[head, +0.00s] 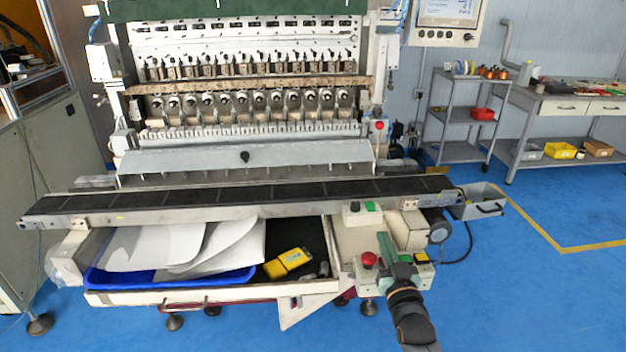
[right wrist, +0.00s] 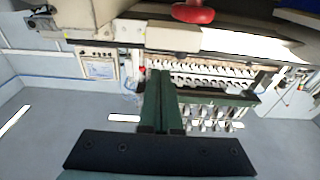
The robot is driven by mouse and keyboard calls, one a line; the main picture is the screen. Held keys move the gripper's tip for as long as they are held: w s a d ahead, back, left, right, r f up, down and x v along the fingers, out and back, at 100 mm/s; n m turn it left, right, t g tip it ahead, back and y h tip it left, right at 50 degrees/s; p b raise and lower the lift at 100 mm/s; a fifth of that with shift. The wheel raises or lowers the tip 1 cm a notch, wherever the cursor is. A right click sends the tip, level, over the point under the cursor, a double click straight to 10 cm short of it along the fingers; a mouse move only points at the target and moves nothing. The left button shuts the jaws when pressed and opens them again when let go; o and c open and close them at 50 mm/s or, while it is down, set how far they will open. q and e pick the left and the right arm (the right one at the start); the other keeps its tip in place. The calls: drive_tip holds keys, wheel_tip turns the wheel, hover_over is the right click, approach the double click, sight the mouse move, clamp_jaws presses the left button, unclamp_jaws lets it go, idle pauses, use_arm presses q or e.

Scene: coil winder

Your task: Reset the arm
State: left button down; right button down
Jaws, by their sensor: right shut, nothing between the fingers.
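My right arm comes in from the bottom right in the head view. Its dark green right gripper (head: 383,238) is over the small control box at the front right of the coil winder (head: 250,160). The fingers are together and empty; they also show closed in the right wrist view (right wrist: 160,75). A red button (head: 369,259) is just left of the gripper, and a red button shows large at the top of the wrist view (right wrist: 194,13). I cannot tell whether the gripper touches the box. My left gripper is not in view.
A dark conveyor (head: 250,196) crosses the winder's front. Below it are a blue tray (head: 180,282) with white sheets and a yellow object (head: 288,263). A grey bin (head: 480,203) hangs at the conveyor's right end. Blue floor (head: 540,290) is clear at right.

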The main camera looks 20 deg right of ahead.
drive_tip(key=s+a+f+n+g+y+p, duration=0.1)
drive_tip(key=s+a+f+g+y, duration=0.1)
drive_tip(key=s+a+f, duration=0.3)
drive_tip(key=s+a+f+n+g+y+p, duration=0.1)
drive_tip(key=s+a+f+g, duration=0.3)
drive_tip(key=s, duration=0.9)
drive_tip(key=s+a+f+n+g+y+p, duration=0.1)
drive_tip(key=s+a+f+n+g+y, duration=0.1)
drive_tip(key=s+a+f, duration=0.6)
wheel_tip(320, 180, down, 3)
drive_tip(key=shift+s+a+r+n+g+y, duration=0.15)
drive_tip(key=shift+s+n+g+y, duration=0.25)
drive_tip(key=shift+g+y, duration=0.45)
drive_tip(key=shift+s, duration=0.1)
